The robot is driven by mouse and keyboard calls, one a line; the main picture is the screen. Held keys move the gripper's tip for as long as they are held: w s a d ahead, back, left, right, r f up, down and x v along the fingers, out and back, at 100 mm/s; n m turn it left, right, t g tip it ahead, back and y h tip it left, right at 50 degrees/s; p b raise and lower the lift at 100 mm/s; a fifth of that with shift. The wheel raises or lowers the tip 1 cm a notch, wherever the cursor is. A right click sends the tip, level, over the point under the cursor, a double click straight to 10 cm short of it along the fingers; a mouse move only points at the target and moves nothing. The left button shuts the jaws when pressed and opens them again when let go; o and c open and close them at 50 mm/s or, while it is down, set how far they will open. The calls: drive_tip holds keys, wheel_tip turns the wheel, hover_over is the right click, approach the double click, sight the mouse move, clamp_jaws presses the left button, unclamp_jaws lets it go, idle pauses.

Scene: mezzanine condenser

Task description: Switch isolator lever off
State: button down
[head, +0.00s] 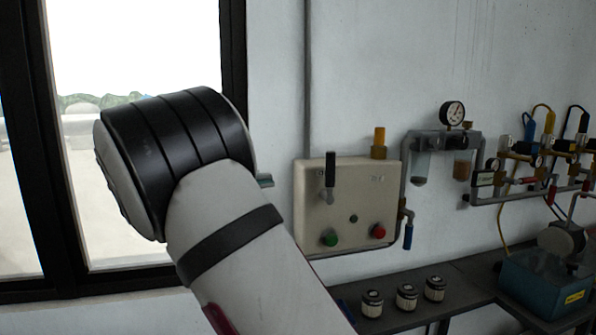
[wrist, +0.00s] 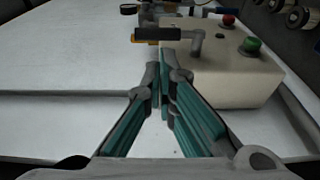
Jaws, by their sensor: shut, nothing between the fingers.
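The isolator lever has a black handle (head: 330,169) that points up on the front of a cream switch box (head: 355,205) on the wall. In the wrist view the handle (wrist: 157,34) points left from its grey pivot, above the fingertips in the picture. My gripper (wrist: 165,74) is shut and empty, with its tips beside the box edge and a visible gap to the handle. In the head view my arm hides most of the gripper; a small grey-teal part (head: 265,181) shows left of the box.
The box bears a green button (head: 330,239) and a red button (head: 379,231). A pressure gauge (head: 452,112) and pipework stand to the right. Several small jars, including one jar (head: 372,303), sit on the dark bench below. The wall left of the box is mostly bare.

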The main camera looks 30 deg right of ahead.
sight(330, 178)
drive_tip(key=shift+w+a, duration=0.15)
drive_tip(key=d+p, duration=0.1)
drive_tip(key=d, duration=0.3)
drive_tip(key=d+p, duration=0.1)
drive_tip(key=d, duration=0.4)
drive_tip(key=s+d+p, duration=0.1)
drive_tip(key=d, duration=0.4)
drive_tip(key=shift+s, duration=0.1)
drive_tip(key=shift+d, duration=0.1)
drive_tip(key=shift+s+d+r+y, duration=0.1)
drive_tip(key=shift+d+r+y, duration=0.05)
drive_tip(key=shift+y, duration=0.25)
